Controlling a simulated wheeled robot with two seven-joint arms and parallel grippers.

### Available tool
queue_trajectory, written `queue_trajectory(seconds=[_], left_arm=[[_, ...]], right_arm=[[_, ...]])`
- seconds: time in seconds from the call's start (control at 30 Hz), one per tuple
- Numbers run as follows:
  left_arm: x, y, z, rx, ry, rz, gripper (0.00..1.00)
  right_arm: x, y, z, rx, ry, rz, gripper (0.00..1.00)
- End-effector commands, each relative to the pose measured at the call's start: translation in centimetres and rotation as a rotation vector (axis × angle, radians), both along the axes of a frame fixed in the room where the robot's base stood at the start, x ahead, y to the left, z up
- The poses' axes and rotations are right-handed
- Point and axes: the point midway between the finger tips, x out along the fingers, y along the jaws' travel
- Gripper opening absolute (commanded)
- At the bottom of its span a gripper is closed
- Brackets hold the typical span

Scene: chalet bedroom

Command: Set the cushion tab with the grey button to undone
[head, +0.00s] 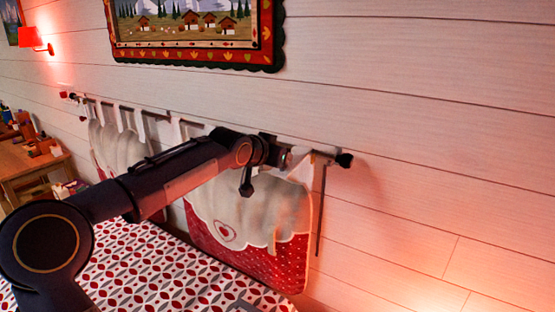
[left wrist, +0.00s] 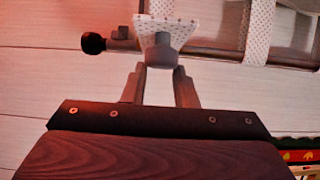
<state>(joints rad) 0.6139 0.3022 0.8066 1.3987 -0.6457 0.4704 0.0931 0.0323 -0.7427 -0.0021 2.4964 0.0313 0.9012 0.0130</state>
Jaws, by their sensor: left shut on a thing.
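My left gripper (head: 302,158) reaches from the left to the right end of the wall rod. In the left wrist view its fingers (left wrist: 161,72) are closed on the grey button (left wrist: 162,55). The button sits on the white dotted cushion tab (left wrist: 168,26), which lies over the rod near its dark end knob (left wrist: 94,43). The fingertips hide part of the button, so I cannot tell whether it is fastened. The cushion (head: 285,252), red below and white scalloped above, hangs under the rod. My right gripper is not in view.
The rod (head: 155,115) runs along the pale plank wall, with another hanging cushion (head: 108,150) farther left. A framed picture (head: 270,35) hangs above. A patterned bed cover (head: 150,265) lies below. A red lamp (head: 31,38) and a wooden table (head: 30,160) are at the left.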

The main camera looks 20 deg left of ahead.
Motion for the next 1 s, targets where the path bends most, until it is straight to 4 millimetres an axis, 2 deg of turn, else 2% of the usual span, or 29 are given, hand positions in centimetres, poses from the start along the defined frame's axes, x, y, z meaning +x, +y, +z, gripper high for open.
queue_trajectory(seconds=[0.67, 0.7, 0.9, 1.0], left_arm=[[0.36, -0.13, 1.01, 0.006, 0.056, -0.003, 0.0], [0.36, -0.13, 1.03, 0.007, 0.056, -0.002, 0.28], [0.3, -0.08, 0.83, 0.008, 0.06, -0.001, 0.51], [0.27, -0.06, 0.75, 0.008, 0.062, -0.001, 0.51]], right_arm=[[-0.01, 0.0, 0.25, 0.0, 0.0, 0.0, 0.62], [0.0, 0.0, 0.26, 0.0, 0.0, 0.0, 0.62], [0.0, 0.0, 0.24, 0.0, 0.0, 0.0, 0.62], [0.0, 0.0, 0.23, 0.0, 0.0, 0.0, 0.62]])
